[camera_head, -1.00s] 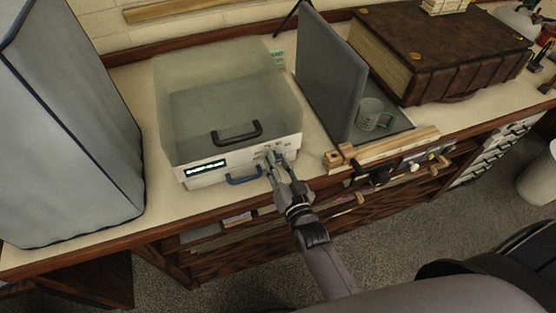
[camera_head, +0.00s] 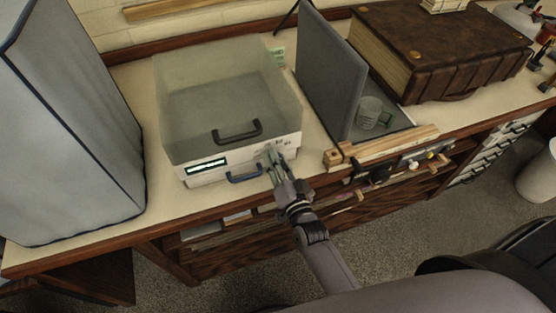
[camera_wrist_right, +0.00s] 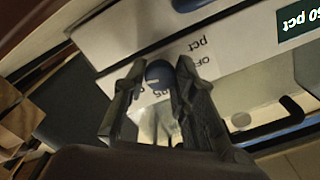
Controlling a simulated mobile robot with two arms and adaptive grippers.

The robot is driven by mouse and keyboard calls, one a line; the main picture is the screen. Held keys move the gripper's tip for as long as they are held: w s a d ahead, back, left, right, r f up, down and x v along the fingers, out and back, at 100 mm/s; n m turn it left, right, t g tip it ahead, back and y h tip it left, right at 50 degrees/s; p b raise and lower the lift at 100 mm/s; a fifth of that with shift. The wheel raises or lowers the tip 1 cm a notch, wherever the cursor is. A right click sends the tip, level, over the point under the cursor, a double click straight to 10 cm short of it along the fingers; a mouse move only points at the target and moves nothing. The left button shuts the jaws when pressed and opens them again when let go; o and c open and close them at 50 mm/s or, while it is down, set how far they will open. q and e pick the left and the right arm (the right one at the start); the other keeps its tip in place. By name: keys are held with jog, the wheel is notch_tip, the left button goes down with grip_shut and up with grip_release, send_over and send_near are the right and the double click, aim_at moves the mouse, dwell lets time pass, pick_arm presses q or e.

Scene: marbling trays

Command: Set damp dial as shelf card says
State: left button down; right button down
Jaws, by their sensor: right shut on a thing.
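The damp box has a grey see-through upper part and a white front panel (camera_head: 180,174). A small lit display (camera_head: 205,166) sits on the panel; in the right wrist view the display (camera_wrist_right: 297,22) appears upside down, with text ending in "0 pct". The dial (camera_wrist_right: 158,73) is a dark blue round knob between the fingers of my right gripper (camera_wrist_right: 157,80). In the head view my right gripper (camera_head: 274,155) is at the panel's right end, hiding the dial. A small green card (camera_head: 277,56) stands behind the box; its text is unreadable. My left gripper is out of view.
A black handle (camera_head: 237,131) and a blue handle (camera_head: 245,174) are on the box. A grey upright panel (camera_head: 329,70) stands close on its right, with a clear cup (camera_head: 369,112) beyond. A large brown book (camera_head: 445,45) lies farther right. A tall grey covered block (camera_head: 70,130) is on the left.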

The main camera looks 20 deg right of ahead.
jog(key=c, duration=1.3)
grip_release()
jog(key=s, duration=1.2)
jog(key=shift+d, duration=0.2)
jog(key=s+f+n+g+y, duration=0.1)
jog(key=s+f+n+g, duration=0.3)
jog(key=f, duration=1)
jog(key=s+f+n+g, duration=0.2)
jog(key=s+f+g, duration=0.3)
jog(key=f, duration=0.9)
jog(key=s+d+f+n+g, duration=0.2)
jog(key=s+d+f+g, duration=0.2)
jog(key=s+f, duration=0.3)
jog(key=s+d+f+n+g+h, duration=0.1)
jog(key=s+d+f+g, duration=0.3)
jog(key=s+f, duration=0.4)
jog(key=s+n, duration=0.1)
jog(key=s, duration=0.6)
jog(key=shift+s+f+h, duration=0.2)
jog(key=shift+f+h, duration=0.05)
jog(key=shift+h, duration=0.05)
